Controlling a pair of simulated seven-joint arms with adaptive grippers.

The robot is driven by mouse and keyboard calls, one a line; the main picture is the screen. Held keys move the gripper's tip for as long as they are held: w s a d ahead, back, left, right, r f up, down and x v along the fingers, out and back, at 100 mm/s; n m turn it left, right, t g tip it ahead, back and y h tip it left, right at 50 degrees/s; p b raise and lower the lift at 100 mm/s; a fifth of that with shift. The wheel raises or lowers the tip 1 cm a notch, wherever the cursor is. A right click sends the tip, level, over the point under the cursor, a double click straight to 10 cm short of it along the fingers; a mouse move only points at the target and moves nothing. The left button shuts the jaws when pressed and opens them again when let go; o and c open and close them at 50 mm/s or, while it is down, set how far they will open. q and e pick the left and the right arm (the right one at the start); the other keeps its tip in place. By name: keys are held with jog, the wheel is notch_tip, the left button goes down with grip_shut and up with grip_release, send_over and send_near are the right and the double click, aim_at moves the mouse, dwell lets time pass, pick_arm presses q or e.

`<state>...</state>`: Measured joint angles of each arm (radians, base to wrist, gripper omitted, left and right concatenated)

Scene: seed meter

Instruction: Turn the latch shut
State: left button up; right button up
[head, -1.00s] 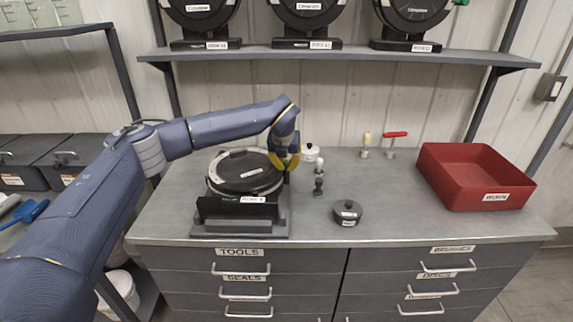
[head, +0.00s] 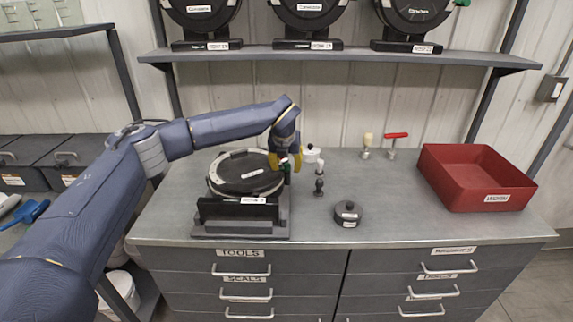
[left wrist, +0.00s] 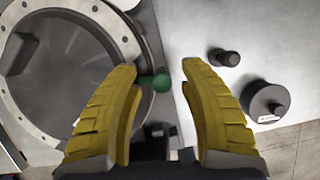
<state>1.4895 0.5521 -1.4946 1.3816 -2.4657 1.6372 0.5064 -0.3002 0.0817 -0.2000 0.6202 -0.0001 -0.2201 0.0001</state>
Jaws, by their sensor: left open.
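The seed meter (head: 246,172) is a round dark housing with a pale rim, lying face up in a black stand at the left of the bench. Its latch has a green knob (left wrist: 162,83) on a short stem at the housing's right edge. My left gripper (head: 285,164) points down over that edge. In the left wrist view its yellow fingers (left wrist: 158,76) are spread, with the green knob between their tips, closer to the left finger. Whether a finger touches the knob I cannot tell. My right gripper is not in view.
Right of the meter stand a small dark knobbed piece (head: 319,187) and a round dark lidded part (head: 347,213). White-topped items (head: 311,154) stand behind the gripper. A red bin (head: 476,178) is at the right. A shelf (head: 340,55) with more meters hangs above. The bench's middle right is clear.

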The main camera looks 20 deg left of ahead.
pick_arm(q)
jog(key=shift+r, duration=0.1)
jog(key=v, duration=1.1)
jog(key=shift+s+r, duration=0.15)
jog(key=shift+r, duration=0.2)
